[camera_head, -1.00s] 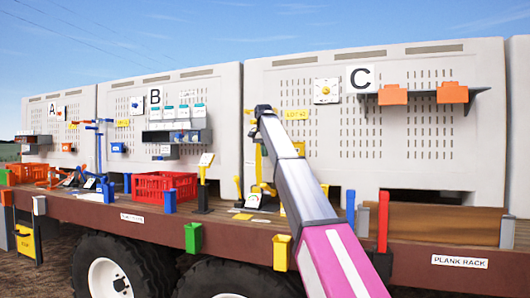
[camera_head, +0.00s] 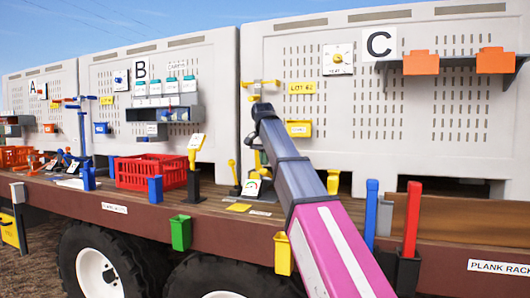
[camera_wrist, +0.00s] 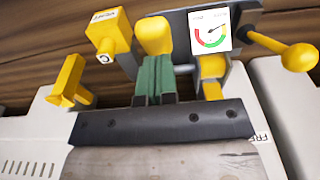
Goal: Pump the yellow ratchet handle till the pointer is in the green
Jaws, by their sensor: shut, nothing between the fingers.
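The ratchet stand has a small gauge (camera_head: 252,187) with a red and green scale. The gauge is larger in the wrist view (camera_wrist: 211,30); its dark pointer slants to the upper right there, and I cannot surely tell which colour it is on. My gripper (camera_wrist: 154,65) has green fingers, shut and empty, near a yellow rounded block (camera_wrist: 155,35) and apart from the ball.
A yellow box-like part (camera_wrist: 107,32) and a yellow T-shaped piece (camera_wrist: 70,84) lie close left of my fingers in the wrist view. A red crate (camera_head: 150,172) and a yellow-topped post (camera_head: 194,165) stand left on the deck. The perforated wall panel (camera_head: 360,120) rises behind.

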